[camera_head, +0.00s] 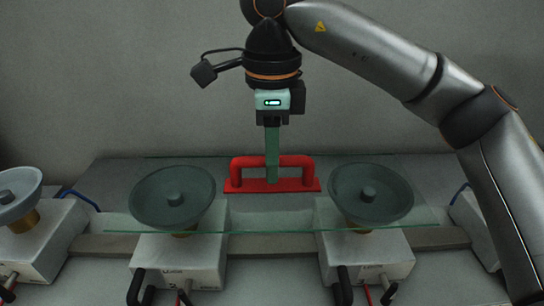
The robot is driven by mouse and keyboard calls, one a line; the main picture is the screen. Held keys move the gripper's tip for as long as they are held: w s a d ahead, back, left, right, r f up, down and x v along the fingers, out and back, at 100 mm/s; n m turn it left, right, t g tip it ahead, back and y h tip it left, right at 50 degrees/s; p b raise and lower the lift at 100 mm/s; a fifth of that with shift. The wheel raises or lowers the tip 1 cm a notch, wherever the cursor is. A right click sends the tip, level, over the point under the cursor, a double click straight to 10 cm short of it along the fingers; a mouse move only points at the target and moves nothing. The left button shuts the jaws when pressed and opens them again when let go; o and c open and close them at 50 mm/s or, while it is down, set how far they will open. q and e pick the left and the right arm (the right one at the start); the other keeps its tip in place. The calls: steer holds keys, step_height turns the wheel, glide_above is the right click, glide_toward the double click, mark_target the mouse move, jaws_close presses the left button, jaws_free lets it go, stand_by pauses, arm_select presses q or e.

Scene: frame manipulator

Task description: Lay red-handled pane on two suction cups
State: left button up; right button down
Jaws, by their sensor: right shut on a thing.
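The clear glass pane (268,218) with its red handle (302,184) lies roughly level in the camera_head view. My right gripper (272,178) points straight down and is shut on the red handle at its middle. Two grey suction cups, the left one (150,199) and the right one (393,197), show through the glass on either side of the handle. The pane spans over both cups. I cannot tell whether the glass touches their rims. My left gripper is not in view.
The two cups stand on pale blocks (190,258) with black handles, along a grey rail (270,243). Another cup (18,203) on its own block is cut off at the left edge. A further pale block (466,213) stands at the right, partly behind my right arm. A plain wall is behind.

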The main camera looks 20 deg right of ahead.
steer(key=shift+r, duration=0.1)
steer(key=c, duration=0.9)
jaws_free()
steer(key=shift+o, duration=1.1)
step_height(320, 180, up, 12)
steer(key=p, duration=0.3)
steer(key=shift+r, duration=0.15)
